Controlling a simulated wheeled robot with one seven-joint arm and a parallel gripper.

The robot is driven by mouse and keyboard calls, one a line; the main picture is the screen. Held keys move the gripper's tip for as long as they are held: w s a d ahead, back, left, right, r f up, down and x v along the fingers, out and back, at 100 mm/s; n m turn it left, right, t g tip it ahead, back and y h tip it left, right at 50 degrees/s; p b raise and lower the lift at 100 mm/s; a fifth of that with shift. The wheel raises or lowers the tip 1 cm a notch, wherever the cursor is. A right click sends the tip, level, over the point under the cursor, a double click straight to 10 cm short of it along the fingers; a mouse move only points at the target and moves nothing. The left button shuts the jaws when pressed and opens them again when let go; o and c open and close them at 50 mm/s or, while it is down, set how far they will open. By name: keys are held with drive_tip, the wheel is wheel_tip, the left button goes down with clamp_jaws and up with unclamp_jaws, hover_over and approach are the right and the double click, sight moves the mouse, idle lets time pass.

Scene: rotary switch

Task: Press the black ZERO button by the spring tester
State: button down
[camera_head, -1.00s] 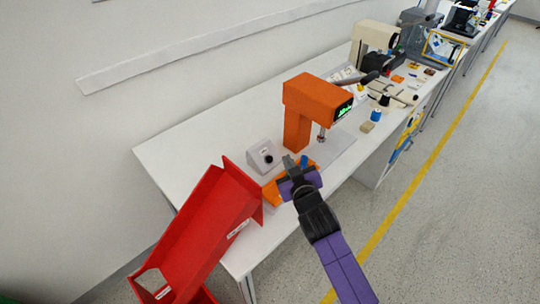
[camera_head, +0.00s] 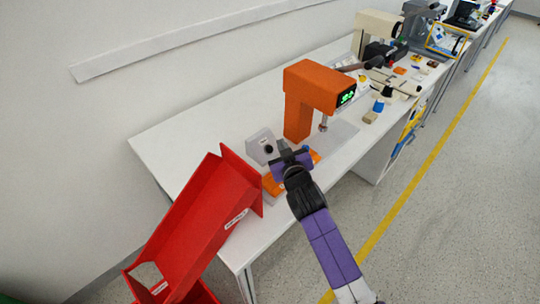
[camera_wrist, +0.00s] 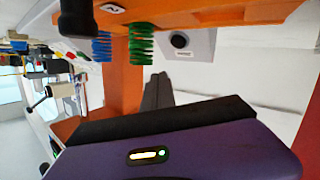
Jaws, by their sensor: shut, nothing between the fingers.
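The black ZERO button (camera_head: 269,149) is a round knob on the sloped face of a small grey box (camera_head: 259,141), left of the orange spring tester (camera_head: 313,87). My gripper (camera_head: 283,147) is shut and empty, just right of the button in the head view. Whether it touches the button cannot be told there. In the wrist view the scene appears upside down; the black button (camera_wrist: 180,40) on its grey box (camera_wrist: 196,46) shows beyond my shut fingers (camera_wrist: 156,92), with a visible gap in the picture.
An orange spring tray (camera_head: 270,188) lies close below my gripper; its green spring (camera_wrist: 141,44) and blue spring (camera_wrist: 102,46) show in the wrist view. A red bin (camera_head: 200,215) stands at the front left. The white table (camera_head: 190,130) behind the grey box is clear.

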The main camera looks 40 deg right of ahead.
sight(269, 149)
drive_tip(key=shift+w+f+b, duration=1.4)
drive_tip(key=shift+f+b, duration=0.2)
drive_tip(key=shift+f, duration=0.1)
idle(0.9)
drive_tip(key=shift+w+f+b, duration=0.2)
drive_tip(key=shift+w+b, duration=0.05)
drive_tip(key=shift+b, duration=0.2)
